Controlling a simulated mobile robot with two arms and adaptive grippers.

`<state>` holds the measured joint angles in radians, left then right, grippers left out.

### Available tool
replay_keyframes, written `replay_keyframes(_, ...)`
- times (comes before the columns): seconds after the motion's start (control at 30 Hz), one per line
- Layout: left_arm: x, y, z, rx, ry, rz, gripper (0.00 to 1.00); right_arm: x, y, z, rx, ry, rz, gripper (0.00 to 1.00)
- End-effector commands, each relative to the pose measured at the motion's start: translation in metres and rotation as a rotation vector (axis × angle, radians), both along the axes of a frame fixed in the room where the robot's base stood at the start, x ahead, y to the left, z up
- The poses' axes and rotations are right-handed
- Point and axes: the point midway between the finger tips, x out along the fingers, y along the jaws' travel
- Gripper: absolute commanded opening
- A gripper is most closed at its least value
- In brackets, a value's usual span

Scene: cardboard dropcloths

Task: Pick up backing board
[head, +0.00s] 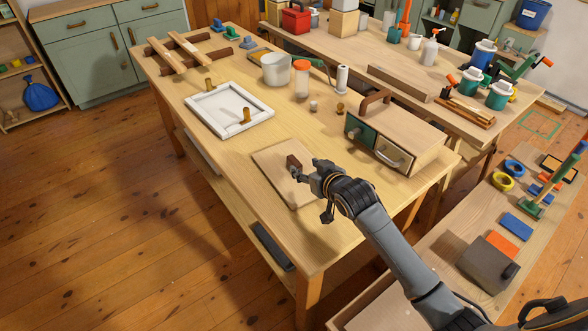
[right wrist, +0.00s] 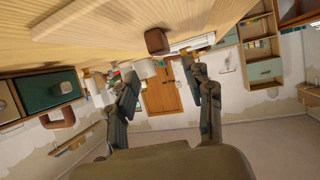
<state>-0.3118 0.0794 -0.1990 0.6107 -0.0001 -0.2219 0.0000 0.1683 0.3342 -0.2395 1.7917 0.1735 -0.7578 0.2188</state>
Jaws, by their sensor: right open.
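The backing board, a flat tan panel (head: 272,174), lies on the wooden table near its front edge. A dark brown block-shaped knob (head: 292,162) stands up from it. My right gripper (head: 305,172) is over the board's right side, close to the knob. In the right wrist view the knob (right wrist: 157,41) shows beyond the two spread fingers of my right gripper (right wrist: 165,82), in line with the gap between them. The fingers are open and hold nothing. Whether a finger touches the knob cannot be told. My left gripper is out of view.
A white frame (head: 199,104) with brass knobs lies behind the board on the left. A wooden box with a green drawer (head: 362,132) stands to the right. A bucket (head: 276,70) and jar (head: 301,79) stand farther back. The table (head: 222,146) is bare left of the board.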

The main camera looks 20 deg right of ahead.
Motion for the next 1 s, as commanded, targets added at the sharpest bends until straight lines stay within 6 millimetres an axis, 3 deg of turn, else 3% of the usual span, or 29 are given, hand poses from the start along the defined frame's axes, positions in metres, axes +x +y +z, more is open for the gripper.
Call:
replay_keyframes(0.33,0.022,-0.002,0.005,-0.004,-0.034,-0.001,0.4,0.023,0.004,-0.01,0.0,0.0,-0.001,0.52)
replay_keyframes(0.6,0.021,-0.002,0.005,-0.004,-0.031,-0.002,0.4,0.049,0.008,-0.025,0.0,0.0,-0.001,0.52)
replay_keyframes(0.9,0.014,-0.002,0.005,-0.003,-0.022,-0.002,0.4,0.052,0.009,-0.027,-0.001,0.0,0.0,0.52)
replay_keyframes(0.93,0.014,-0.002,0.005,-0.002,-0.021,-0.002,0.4,0.052,0.009,-0.027,-0.001,0.0,0.0,0.5)
replay_keyframes(1.0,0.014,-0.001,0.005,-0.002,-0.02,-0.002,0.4,0.052,0.009,-0.027,-0.001,0.0,0.0,0.36)
